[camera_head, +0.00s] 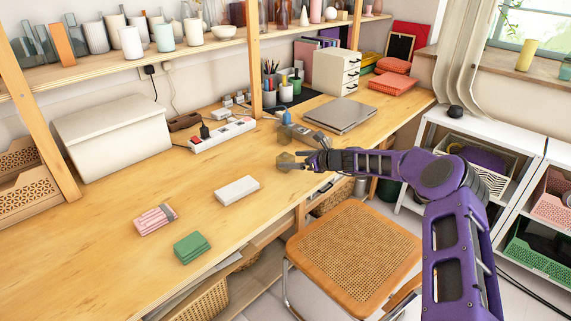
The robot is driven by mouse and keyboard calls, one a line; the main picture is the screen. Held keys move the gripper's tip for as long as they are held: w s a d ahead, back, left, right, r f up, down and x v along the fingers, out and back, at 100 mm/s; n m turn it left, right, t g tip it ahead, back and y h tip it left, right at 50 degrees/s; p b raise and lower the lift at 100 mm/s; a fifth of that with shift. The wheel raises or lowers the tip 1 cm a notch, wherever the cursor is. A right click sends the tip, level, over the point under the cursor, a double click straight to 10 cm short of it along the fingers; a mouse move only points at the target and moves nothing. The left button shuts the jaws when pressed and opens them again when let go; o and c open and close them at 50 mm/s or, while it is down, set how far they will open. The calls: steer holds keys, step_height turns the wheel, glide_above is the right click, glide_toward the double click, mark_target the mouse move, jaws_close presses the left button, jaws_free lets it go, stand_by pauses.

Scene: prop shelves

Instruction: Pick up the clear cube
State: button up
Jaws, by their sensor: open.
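A small, faceted, brownish block (286,160) sits on the wooden desk near its front edge. Its tint is close to the desk's, so it looks see-through and appears to be the clear cube, though it is too small to be certain. My gripper (303,160) reaches in from the right with its fingers open, right beside this block. The fingertips overlap the block's right side in this view, and I cannot tell whether they touch it or reach around it.
A grey laptop (338,115), a power strip (222,134) and small grey items (301,131) lie behind my gripper. A chair (353,246) stands below my arm.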

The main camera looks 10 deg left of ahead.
steer(key=shift+x, duration=1.35)
steer(key=shift+r, duration=0.1)
jaws_close()
